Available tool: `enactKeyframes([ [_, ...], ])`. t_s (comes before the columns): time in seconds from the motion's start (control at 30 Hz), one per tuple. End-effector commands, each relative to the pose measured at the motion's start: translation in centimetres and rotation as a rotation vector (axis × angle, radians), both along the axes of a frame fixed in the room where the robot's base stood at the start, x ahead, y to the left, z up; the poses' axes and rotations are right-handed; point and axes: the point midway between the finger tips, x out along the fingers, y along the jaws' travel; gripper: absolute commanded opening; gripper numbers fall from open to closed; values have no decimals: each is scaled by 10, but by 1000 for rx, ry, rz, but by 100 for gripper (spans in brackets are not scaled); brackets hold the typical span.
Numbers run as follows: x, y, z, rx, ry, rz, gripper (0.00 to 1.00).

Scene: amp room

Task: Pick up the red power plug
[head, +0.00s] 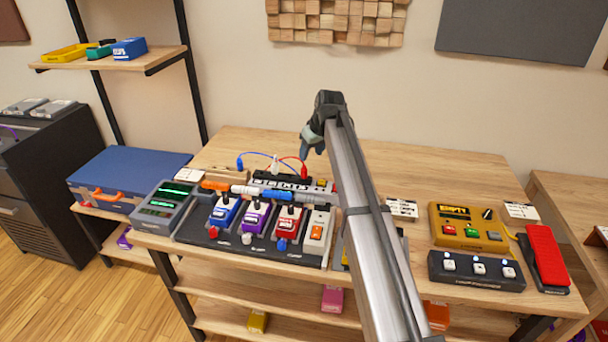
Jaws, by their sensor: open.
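The red power plug (304,171) stands at the back of the pedalboard, at the right end of a black power strip (278,181). A thin red cable arcs from it to the left. A white plug (275,166) stands to its left, and a blue plug (239,161) with a blue cable is farther left. My gripper (306,150) shows small and dark at the far end of my arm, just above and beside the red plug in the picture. It is open, and I see nothing in it. The gap between its fingers is hard to make out.
The pedalboard (190,232) carries several colored pedals in front of the strip. My arm hides part of the table to the right. A yellow pedal (465,226), a black footswitch unit (476,270) and a red pedal (546,254) stand farther right. The table's back (420,165) is clear.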

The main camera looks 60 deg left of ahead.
Motion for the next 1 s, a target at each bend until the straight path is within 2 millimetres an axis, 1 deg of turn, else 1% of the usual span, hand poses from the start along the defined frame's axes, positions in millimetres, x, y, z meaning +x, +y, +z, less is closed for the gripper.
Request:
enactKeyframes([
  [0.03, 0, 4, -9, -1, 0, 0, 53],
  [0.1, 0, 9, -20, -1, 0, 0, 53],
  [0.2, 0, 13, -32, 0, 0, 0, 53],
  [0.47, -2, 18, -44, 1, 0, 0, 53],
  [0.67, -7, 26, -66, 0, 0, 0, 53],
  [0.8, -7, 33, -82, -1, 0, 0, 53],
  [0.9, -7, 34, -86, 1, -1, 0, 53],
  [1.0, -7, 34, -86, 1, -1, 0, 53],
])
